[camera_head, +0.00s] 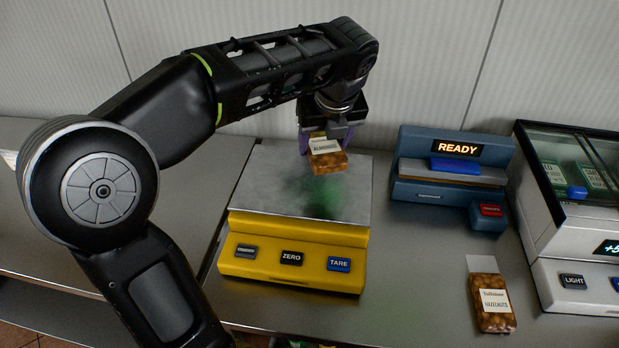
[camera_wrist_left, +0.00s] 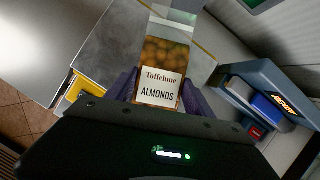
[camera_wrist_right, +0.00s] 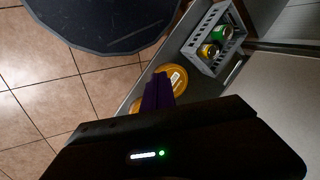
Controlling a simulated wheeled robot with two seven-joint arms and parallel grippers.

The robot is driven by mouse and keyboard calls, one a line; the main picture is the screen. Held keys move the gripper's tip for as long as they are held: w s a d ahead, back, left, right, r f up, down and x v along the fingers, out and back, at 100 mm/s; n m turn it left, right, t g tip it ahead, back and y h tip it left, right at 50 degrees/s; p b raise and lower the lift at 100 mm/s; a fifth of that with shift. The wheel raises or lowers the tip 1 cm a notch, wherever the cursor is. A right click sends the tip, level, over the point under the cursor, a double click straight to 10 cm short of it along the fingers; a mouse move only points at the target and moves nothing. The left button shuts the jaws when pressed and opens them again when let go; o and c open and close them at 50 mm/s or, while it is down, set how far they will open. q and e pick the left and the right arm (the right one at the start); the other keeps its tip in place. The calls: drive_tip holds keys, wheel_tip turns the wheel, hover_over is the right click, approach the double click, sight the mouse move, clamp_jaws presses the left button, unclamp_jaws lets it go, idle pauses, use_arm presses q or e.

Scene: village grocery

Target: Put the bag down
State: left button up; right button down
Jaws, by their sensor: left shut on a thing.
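The bag of almonds (camera_head: 329,163), brown with a white label, is in my left gripper (camera_head: 325,140). The purple fingers are shut on its sides. It is over the metal pan (camera_head: 268,188) of the yellow scale (camera_head: 290,240); a green glow shows on the pan below, and the bag looks to be above the surface. In the left wrist view the bag's label (camera_wrist_left: 158,92) reads ALMONDS, with its clear top pointing away. My right gripper (camera_wrist_right: 157,92) appears in the right wrist view with its purple fingers together and nothing seen between them.
A bag of hazelnuts (camera_head: 490,300) lies on the counter right of the scale. A blue device reading READY (camera_head: 450,165) and a white glass-topped device (camera_head: 570,225) stand farther right. A grey crate (camera_wrist_right: 213,40) with cans and yellow round items (camera_wrist_right: 170,80) show in the right wrist view.

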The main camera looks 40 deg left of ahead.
sight(329, 157)
use_arm(q)
wheel_tip(329, 157, down, 6)
drive_tip(key=shift+r, duration=0.1)
drive_tip(key=shift+f, duration=1.9)
drive_tip(key=shift+f, duration=0.2)
drive_tip(key=o, duration=1.6)
drive_tip(key=v, duration=1.2)
drive_tip(key=shift+r, duration=0.2)
